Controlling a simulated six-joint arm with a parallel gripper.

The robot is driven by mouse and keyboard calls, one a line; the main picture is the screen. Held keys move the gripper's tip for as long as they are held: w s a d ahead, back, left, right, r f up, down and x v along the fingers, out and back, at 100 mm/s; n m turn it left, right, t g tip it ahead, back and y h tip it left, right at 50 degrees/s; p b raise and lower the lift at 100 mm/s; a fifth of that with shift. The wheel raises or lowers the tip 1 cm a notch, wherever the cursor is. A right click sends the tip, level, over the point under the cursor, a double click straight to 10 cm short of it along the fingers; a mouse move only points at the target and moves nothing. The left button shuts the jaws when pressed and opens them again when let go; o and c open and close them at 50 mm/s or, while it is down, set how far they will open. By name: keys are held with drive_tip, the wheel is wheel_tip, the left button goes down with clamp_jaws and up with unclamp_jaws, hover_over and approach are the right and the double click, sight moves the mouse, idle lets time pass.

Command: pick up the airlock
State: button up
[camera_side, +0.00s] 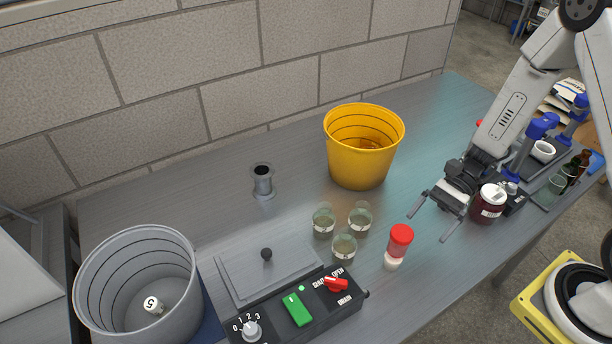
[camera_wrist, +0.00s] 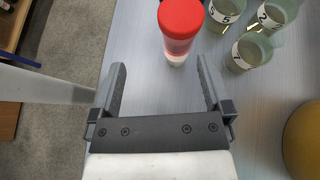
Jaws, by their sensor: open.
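The airlock (camera_side: 400,243) stands upright on the metal table, with a red cap, a clear reddish body and a white lower end. In the wrist view the airlock (camera_wrist: 178,32) is beyond the fingertips, slightly right of the middle of the gap. My gripper (camera_side: 428,223) is open and empty, to the right of the airlock in the side view. In the wrist view both fingers of my gripper (camera_wrist: 161,66) show, with bare table between them. Nothing hides the airlock's red cap.
Several numbered glasses (camera_side: 344,247) stand close to the left of the airlock. A yellow bucket (camera_side: 357,160) is behind them. A control box (camera_side: 305,312) lies front left. A dark red jar (camera_side: 487,205) is beside my gripper. The table in front of the airlock is clear.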

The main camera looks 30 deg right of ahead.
sight(399, 243)
drive_tip(key=shift+w+a+f+m+t+y, duration=0.3)
drive_tip(key=shift+a+f+m+y, duration=0.15)
drive_tip(key=shift+a, duration=0.1)
drive_tip(key=shift+w+a+f+m+t+y, duration=0.25)
drive_tip(key=shift+a+f+m+y, duration=0.1)
drive_tip(key=shift+a+m+y, duration=0.15)
drive_tip(key=shift+a, duration=0.15)
drive_tip(key=shift+x, duration=2.45)
drive_tip(key=shift+w, duration=0.1)
clamp_jaws()
